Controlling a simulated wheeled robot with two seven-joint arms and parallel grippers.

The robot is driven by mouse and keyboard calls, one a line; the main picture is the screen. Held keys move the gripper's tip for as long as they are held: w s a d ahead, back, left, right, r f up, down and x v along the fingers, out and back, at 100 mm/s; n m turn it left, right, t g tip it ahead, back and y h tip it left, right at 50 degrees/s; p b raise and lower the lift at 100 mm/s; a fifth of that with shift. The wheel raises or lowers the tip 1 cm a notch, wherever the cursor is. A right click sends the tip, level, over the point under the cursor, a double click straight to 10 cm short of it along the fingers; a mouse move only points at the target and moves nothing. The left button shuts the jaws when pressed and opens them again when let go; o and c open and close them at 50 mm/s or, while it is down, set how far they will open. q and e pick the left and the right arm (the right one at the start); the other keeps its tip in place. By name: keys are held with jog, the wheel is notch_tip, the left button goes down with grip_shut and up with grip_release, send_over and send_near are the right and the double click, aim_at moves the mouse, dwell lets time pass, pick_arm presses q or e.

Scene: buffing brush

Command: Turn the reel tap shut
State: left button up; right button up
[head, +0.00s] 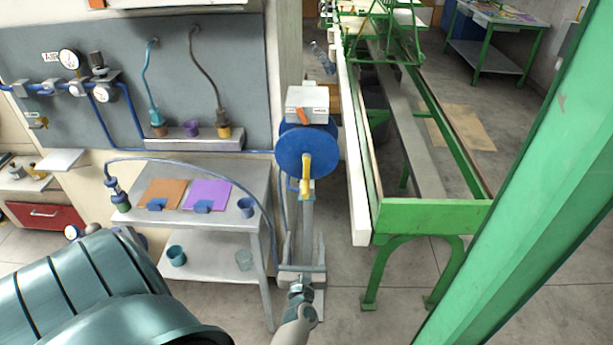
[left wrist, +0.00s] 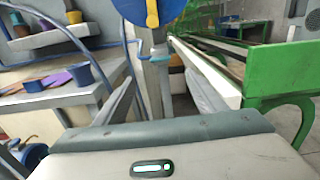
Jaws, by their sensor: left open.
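A blue hose reel (head: 293,151) with a yellow handle (head: 306,172) on its front face stands on a grey post. A small orange-red piece (head: 302,116) shows on the white box above the reel; I cannot tell for sure which part is the tap. My left gripper (head: 301,287) is open, in front of and below the reel, near the foot of its stand and apart from the handle. My right gripper is not in view.
A grey two-shelf table (head: 244,183) with orange and purple sheets and cups stands left of the reel. Behind it is a grey wall panel (head: 120,50) with gauges and blue pipes. A green-framed conveyor (head: 430,216) stands at right. A green post (head: 530,190) blocks the right foreground.

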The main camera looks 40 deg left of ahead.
pick_arm(q)
jog(key=b+x, duration=0.2)
jog(key=x, duration=1.4)
jog(key=shift+w+a+b, duration=0.2)
jog(key=shift+w+b, duration=0.1)
jog(key=shift+c, duration=0.3)
jog(key=c, duration=1)
